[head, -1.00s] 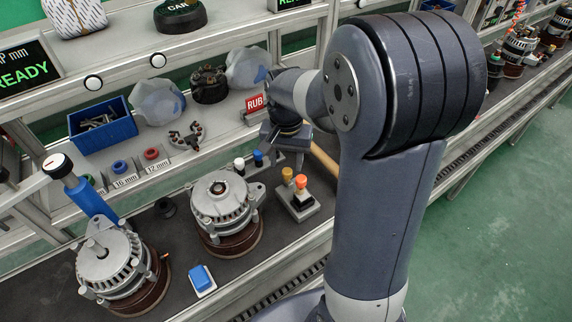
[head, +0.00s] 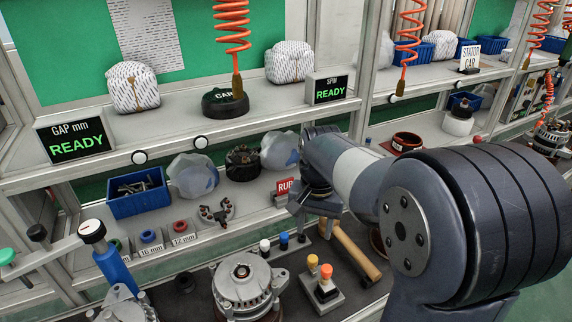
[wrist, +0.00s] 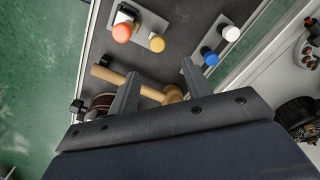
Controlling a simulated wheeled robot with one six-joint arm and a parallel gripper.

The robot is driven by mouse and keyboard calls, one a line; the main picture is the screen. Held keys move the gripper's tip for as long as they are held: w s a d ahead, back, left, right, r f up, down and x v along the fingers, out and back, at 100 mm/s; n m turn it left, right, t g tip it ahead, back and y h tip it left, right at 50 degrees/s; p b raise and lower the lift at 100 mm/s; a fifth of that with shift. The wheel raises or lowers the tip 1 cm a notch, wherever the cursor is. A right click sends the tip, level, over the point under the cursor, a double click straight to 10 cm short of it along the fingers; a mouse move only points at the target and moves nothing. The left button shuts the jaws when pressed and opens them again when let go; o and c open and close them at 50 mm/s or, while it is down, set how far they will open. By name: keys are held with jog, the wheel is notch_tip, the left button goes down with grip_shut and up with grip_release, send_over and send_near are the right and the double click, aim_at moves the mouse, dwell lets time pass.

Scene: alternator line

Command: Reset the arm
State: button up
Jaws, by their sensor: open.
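My arm reaches over the bench from the right in the head view.
A block with orange and yellow buttons (head: 322,292) and white and blue pegs (head: 284,241) stand near the gripper. An alternator (head: 243,285) is at front. A blue bin (head: 137,193) and bagged parts line the lower shelf. A READY display (head: 328,88) stands on the upper shelf.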

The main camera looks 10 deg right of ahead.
aim_at(312, 257)
notch_tip(312, 257, down, 10)
jog(key=shift+s+f+b, duration=0.15)
jog(key=shift+f+b, duration=0.05)
jog(key=shift+b, duration=0.1)
jog(key=shift+s+d+r, duration=0.1)
jog(key=shift+s+d, duration=0.1)
jog(key=shift+s, duration=0.3)
jog(key=shift+s+d+r, duration=0.1)
jog(key=shift+s+d, duration=0.1)
jog(key=shift+s, duration=0.25)
